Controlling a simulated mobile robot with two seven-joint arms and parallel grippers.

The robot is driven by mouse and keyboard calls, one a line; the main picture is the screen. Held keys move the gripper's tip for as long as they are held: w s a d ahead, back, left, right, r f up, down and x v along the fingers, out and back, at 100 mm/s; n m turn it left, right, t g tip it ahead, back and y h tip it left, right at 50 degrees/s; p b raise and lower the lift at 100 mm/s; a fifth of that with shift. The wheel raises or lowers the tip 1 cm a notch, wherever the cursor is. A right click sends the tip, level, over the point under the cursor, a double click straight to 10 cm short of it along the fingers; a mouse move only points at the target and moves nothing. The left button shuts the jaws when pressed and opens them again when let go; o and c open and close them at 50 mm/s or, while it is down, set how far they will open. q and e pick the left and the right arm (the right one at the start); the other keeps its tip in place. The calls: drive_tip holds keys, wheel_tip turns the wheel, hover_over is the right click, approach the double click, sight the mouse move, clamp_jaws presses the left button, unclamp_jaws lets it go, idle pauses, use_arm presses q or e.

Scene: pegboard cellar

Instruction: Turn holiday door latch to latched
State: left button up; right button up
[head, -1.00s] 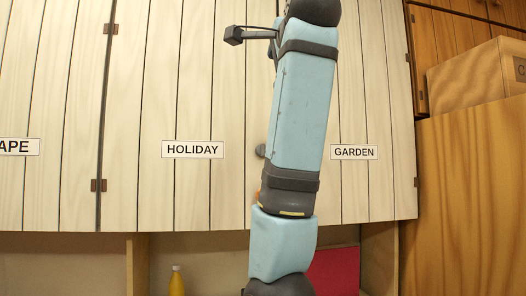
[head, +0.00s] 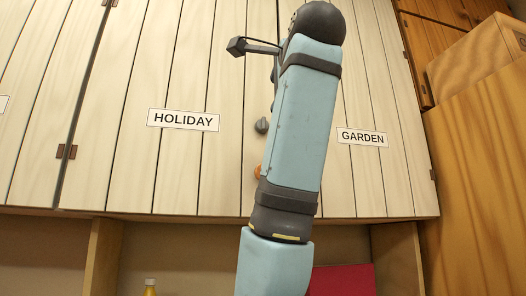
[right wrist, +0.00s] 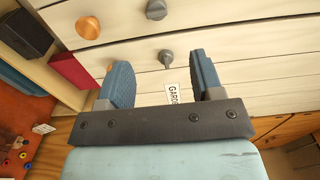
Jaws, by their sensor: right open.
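The holiday door (head: 130,160), of pale planks, carries a HOLIDAY label (head: 183,119). A grey latch knob (head: 262,125) sits near its right edge, just left of my arm; its turned position is unclear. In the right wrist view the same holiday latch (right wrist: 156,9) is at the top edge, above my right gripper (right wrist: 161,76). The gripper is open, its two blue fingers apart and empty, with a second grey latch (right wrist: 166,58), on the garden door side, showing between them. In the head view the right gripper is hidden behind the arm. My left gripper is not seen.
An orange knob (right wrist: 88,27) lies below the holiday latch on the door. The GARDEN label (head: 362,137) is right of my arm. Below the cabinet are a red panel (head: 341,280) and a yellow bottle (head: 150,288). A wooden box (head: 470,60) is at right.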

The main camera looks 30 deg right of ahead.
sight(264, 122)
drive_tip(key=x, duration=0.9)
drive_tip(key=p+x, duration=0.1)
drive_tip(key=x, duration=0.3)
drive_tip(key=shift+w+f, duration=0.3)
drive_tip(key=shift+w, duration=0.05)
drive_tip(key=c, duration=0.9)
